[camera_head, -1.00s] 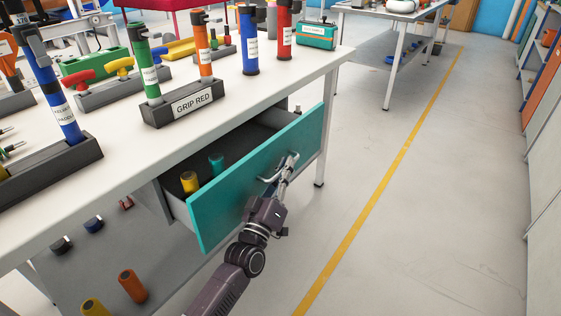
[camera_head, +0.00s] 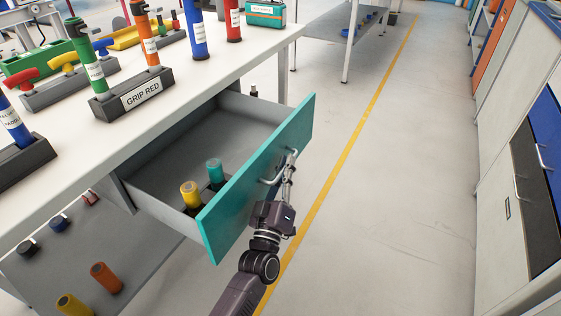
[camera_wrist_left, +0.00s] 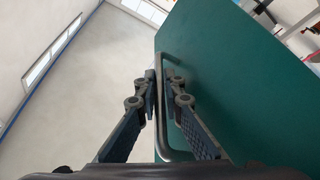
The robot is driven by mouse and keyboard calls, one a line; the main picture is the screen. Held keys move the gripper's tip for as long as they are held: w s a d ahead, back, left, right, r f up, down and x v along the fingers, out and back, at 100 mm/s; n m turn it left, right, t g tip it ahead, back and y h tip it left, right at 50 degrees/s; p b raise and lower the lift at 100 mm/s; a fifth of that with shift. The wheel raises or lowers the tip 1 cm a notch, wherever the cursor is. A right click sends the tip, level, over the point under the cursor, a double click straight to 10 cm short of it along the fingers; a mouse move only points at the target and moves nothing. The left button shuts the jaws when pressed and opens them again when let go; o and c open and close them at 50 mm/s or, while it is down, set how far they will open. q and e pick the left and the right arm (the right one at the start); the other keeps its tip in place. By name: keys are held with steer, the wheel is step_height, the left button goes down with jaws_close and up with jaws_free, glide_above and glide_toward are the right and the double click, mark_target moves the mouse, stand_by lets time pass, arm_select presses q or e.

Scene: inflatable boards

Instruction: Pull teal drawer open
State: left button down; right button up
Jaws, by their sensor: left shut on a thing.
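The teal drawer (camera_head: 262,172) stands well open under the white workbench. Its teal front also fills the right of the left wrist view (camera_wrist_left: 245,85). A metal bar handle (camera_head: 272,181) is fixed to the front. My left gripper (camera_head: 290,164) is shut on this handle; in the left wrist view the fingers (camera_wrist_left: 163,85) close around the bar (camera_wrist_left: 161,120). Inside the grey drawer, a yellow-capped cylinder (camera_head: 190,195) and a teal-capped cylinder (camera_head: 215,172) stand near the front. My right gripper is not in view.
The white workbench (camera_head: 180,115) carries a grey "GRIP RED" holder (camera_head: 132,105) with green and orange cylinders. Orange and yellow cylinders (camera_head: 105,277) are on the lower shelf. The floor (camera_head: 370,210) right of the drawer is clear up to the cabinets (camera_head: 510,180).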

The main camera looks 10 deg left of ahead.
arm_select(q)
steer(key=shift+d+f, duration=0.1)
steer(key=shift+d, duration=0.1)
steer(key=c, duration=2.3)
jaws_free()
steer(key=shift+s, duration=0.1)
steer(key=v, duration=1.2)
steer(key=shift+a, duration=0.1)
steer(key=shift+f, duration=0.1)
